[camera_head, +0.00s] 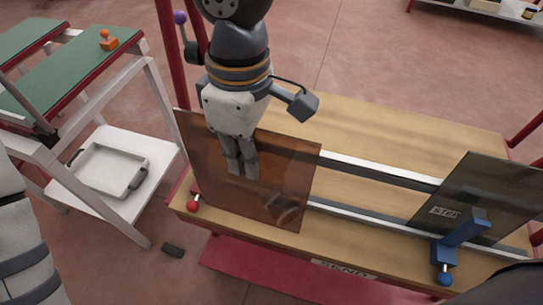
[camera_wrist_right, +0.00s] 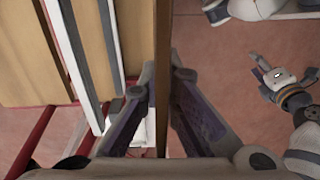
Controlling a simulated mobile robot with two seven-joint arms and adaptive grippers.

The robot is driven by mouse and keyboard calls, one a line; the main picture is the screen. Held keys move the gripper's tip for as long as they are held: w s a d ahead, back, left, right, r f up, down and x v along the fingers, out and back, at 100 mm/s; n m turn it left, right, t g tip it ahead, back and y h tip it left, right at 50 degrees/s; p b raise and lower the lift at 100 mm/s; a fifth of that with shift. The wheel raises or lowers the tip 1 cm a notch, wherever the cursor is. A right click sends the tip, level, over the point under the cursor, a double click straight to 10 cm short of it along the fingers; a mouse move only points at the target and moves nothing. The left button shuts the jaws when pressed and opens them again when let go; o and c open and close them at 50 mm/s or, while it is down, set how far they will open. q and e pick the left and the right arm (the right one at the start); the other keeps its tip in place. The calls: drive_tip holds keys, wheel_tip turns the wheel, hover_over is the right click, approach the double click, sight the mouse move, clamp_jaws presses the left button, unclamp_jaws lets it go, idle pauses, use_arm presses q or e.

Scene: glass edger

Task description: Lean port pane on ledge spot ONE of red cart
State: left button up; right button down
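An amber-brown tinted glass pane (camera_head: 284,163) stands near upright over the left part of the red cart's wooden bed (camera_head: 420,131). My right gripper (camera_head: 243,170) comes down from above with its fingers on the pane's upper part. In the right wrist view, the fingers (camera_wrist_right: 160,85) lie on both sides of the pane's edge (camera_wrist_right: 162,40). I cannot tell whether the pane's lower edge touches the bed. A grey pane (camera_head: 490,190) with a partly hidden label leans at the cart's right.
Pale rails (camera_head: 375,170) run along the cart bed. A blue clamp-like piece (camera_head: 455,240) and a red ball (camera_head: 193,205) sit on its near edge. A white stand with green tops (camera_head: 75,72) and a tray (camera_head: 108,170) stands left. Floor shows between stand and cart.

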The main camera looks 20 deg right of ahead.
drive_tip(key=shift+a+r, duration=0.2)
drive_tip(key=shift+r, duration=0.05)
drive_tip(key=shift+s, duration=0.4)
use_arm(q)
drive_tip(key=shift+s+f+g+b, duration=0.2)
drive_tip(key=shift+s+f+b, duration=0.25)
drive_tip(key=shift+s, duration=0.3)
drive_tip(key=shift+s+f+g+b, duration=0.2)
drive_tip(key=shift+s+f+b, duration=0.15)
drive_tip(key=shift+s+f, duration=0.25)
use_arm(e)
drive_tip(key=w+d+f, duration=0.6)
drive_tip(key=w, duration=0.3)
drive_tip(key=shift+w+d+f, duration=0.35)
use_arm(q)
drive_tip(key=shift+s+r, duration=0.1)
use_arm(e)
drive_tip(key=shift+f, duration=0.5)
drive_tip(key=c, duration=1.7)
unclamp_jaws()
drive_tip(key=shift+s, duration=0.1)
